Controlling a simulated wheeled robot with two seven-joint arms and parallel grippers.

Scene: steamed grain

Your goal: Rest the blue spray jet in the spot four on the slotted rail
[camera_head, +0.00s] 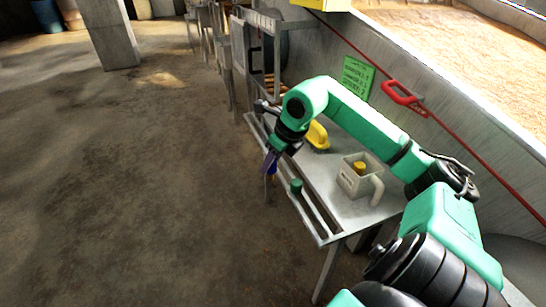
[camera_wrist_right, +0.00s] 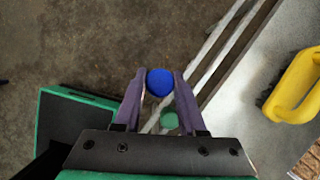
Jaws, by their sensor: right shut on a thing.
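My right gripper (camera_head: 269,163) is shut on the blue spray jet, with its purple fingers pointing down at the table's outer edge. The blue jet (camera_head: 272,169) shows just below the fingers, mostly hidden. In the right wrist view, the round blue top of the jet (camera_wrist_right: 160,82) sits between the fingertips (camera_wrist_right: 160,76). The slotted rail (camera_head: 318,221) runs along the table's left edge; its bars (camera_wrist_right: 222,42) pass to the right of the jet in the wrist view. A green piece (camera_head: 296,187) stands at the rail; it also shows in the wrist view (camera_wrist_right: 169,119). Slot numbers are not readable. My left gripper is out of view.
A yellow handled object (camera_head: 317,135) lies on the metal table (camera_head: 347,211), also visible in the wrist view (camera_wrist_right: 296,86). A pale square jug (camera_head: 358,182) with a yellow piece (camera_head: 360,167) stands nearby. Open concrete floor (camera_head: 130,200) lies left of the rail.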

